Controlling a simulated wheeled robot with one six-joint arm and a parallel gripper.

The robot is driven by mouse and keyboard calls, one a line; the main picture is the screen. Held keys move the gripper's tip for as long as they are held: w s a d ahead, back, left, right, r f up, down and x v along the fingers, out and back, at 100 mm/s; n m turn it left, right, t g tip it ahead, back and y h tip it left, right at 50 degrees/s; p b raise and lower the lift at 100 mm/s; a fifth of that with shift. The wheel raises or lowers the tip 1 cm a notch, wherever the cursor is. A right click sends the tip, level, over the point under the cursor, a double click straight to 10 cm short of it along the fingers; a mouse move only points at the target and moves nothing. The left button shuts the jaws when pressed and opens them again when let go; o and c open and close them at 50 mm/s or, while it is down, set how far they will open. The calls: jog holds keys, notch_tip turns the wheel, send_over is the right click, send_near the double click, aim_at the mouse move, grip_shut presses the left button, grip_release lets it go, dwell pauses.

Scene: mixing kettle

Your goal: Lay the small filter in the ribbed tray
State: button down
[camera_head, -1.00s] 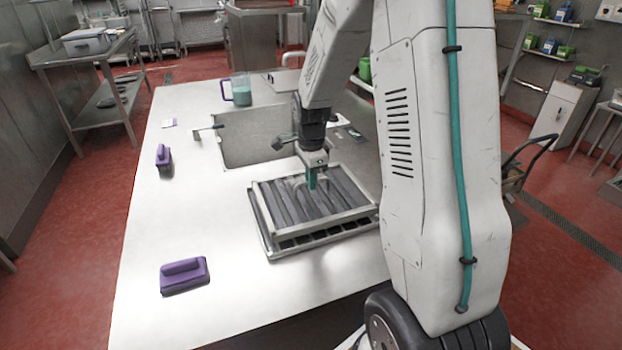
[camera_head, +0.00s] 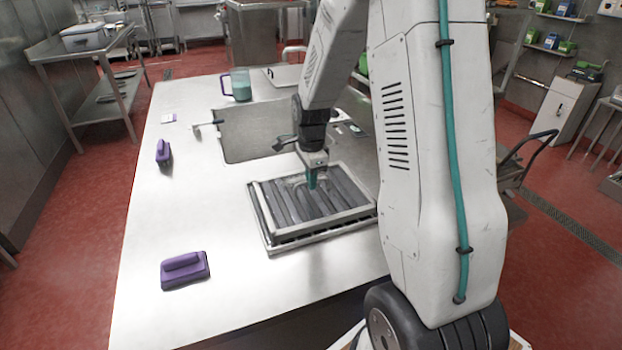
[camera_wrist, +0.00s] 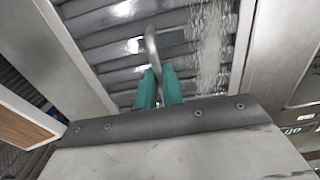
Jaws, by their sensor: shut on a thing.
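The small filter (camera_head: 284,205) is a light metal frame with dark grey slats and a bent-wire handle. It is level, over the ribbed tray (camera_head: 290,247) near the table's right side. The frame lines up roughly with the tray and hides most of its inside. A narrow strip of tray shows along the front; I cannot tell whether the filter rests fully on it. My gripper (camera_head: 312,183) points down at the filter. In the wrist view its teal fingertips (camera_wrist: 158,88) are shut on the filter's handle (camera_wrist: 152,48), with the slats beneath.
A jug of teal liquid (camera_head: 240,87) stands at the back.

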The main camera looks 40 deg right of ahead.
jog(key=shift+f, duration=0.65)
dwell(0.5)
jog(key=c, duration=1)
grip_release()
jog(key=shift+o, duration=0.2)
jog(key=shift+r, duration=3.5)
jog(key=shift+r, duration=0.1)
notch_tip(320, 180, up, 20)
